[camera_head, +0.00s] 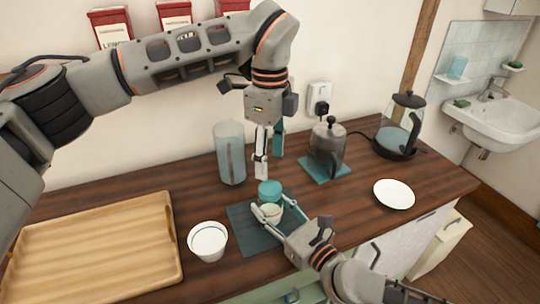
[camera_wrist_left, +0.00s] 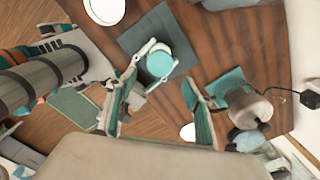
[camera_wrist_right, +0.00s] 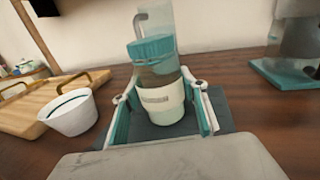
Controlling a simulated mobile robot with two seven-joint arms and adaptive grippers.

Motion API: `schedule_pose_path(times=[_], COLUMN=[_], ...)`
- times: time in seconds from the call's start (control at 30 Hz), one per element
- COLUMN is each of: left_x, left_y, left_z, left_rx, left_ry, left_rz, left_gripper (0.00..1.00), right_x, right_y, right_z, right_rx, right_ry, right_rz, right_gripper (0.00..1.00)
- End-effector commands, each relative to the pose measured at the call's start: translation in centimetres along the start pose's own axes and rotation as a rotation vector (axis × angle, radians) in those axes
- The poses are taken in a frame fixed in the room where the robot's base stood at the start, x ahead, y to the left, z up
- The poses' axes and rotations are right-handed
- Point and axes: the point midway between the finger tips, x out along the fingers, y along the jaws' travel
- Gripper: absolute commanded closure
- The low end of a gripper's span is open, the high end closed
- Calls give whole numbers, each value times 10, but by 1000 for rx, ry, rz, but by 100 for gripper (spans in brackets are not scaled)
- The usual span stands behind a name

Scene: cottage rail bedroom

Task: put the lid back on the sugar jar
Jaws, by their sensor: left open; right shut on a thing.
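The sugar jar (camera_head: 271,212) stands upright on a dark mat (camera_head: 240,221); its pale body with a label band shows in the right wrist view (camera_wrist_right: 163,105). The teal lid (camera_head: 270,188) sits on top of the jar and looks slightly tilted in the right wrist view (camera_wrist_right: 152,48). In the left wrist view the round lid (camera_wrist_left: 160,62) hides most of the jar. My right gripper (camera_wrist_right: 160,94) is shut on the jar's body, one finger on each side. My left gripper (camera_head: 269,164) is open and empty above the lid, apart from it.
A tall glass (camera_head: 230,155) stands behind the jar to the left. A white cup (camera_head: 208,242) and a wooden tray (camera_head: 95,250) are to the left. A glass press (camera_head: 328,147), a kettle (camera_head: 399,130) and a white plate (camera_head: 394,194) are to the right.

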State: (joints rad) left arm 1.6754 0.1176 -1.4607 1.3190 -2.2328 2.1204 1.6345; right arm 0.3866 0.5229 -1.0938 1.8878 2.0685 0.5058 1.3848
Motion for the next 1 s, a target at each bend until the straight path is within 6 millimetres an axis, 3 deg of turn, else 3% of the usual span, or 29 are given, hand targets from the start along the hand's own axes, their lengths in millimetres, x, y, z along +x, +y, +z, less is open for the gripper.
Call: schedule_pose_path(times=[0.47,1.0], left_x=[2,70], left_y=[0,0], left_z=[0,0], left_rx=[-28,-28], left_ry=[1,2], left_rz=[1,2], left_gripper=[49,49], right_x=[0,0], right_y=[0,0], right_z=[0,0], right_rx=[0,0], right_ry=[1,1], right_rz=[0,0], right_gripper=[100,100])
